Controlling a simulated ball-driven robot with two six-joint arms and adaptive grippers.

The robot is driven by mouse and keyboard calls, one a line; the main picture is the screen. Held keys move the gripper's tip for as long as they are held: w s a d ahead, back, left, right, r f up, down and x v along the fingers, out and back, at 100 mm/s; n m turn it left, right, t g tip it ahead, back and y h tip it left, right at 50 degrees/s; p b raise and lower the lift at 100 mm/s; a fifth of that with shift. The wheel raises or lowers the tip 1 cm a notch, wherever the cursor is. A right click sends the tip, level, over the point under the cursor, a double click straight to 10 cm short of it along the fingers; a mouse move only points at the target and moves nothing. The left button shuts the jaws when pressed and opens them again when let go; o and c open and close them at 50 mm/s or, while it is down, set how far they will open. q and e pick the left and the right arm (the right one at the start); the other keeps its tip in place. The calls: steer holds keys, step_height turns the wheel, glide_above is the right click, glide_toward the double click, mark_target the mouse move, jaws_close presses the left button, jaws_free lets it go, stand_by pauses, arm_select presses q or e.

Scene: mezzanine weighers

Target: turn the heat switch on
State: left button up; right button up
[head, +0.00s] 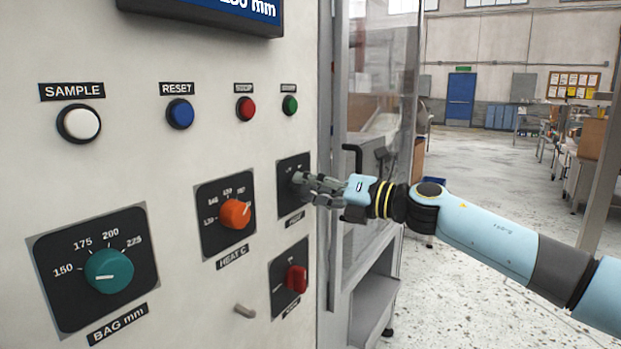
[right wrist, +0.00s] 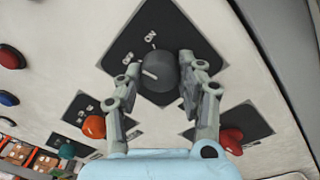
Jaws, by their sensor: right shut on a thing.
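The heat switch is a dark grey rotary knob (right wrist: 158,72) on a black square plate (right wrist: 185,32) marked OFF and ON in the right wrist view. The knob's white pointer line lies on its left side, nearer the OFF mark than the ON mark. My right gripper (right wrist: 160,82) is shut on the knob, with one finger on each side. In the head view the right gripper (head: 302,186) reaches in from the right to the switch plate (head: 287,165), and its fingers hide much of the knob. The small label below the plate is hard to read. My left gripper is not in view.
An orange HEAT C dial (head: 235,214) is left of the switch, and a red knob (head: 296,279) is below it. A clear guard (head: 378,80) stands right of the panel.

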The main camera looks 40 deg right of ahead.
steer(key=m+p, duration=0.4)
steer(key=m, duration=0.1)
steer(key=shift+m, duration=0.3)
steer(key=shift+f+m+t+p, duration=0.1)
steer(key=shift+m+t+p, duration=0.2)
steer(key=shift+m+p, duration=0.95)
steer(key=shift+m, duration=0.35)
steer(key=o, duration=1.2)
steer(key=shift+d, duration=0.1)
steer(key=shift+c, duration=0.2)
steer(key=v, duration=1.2)
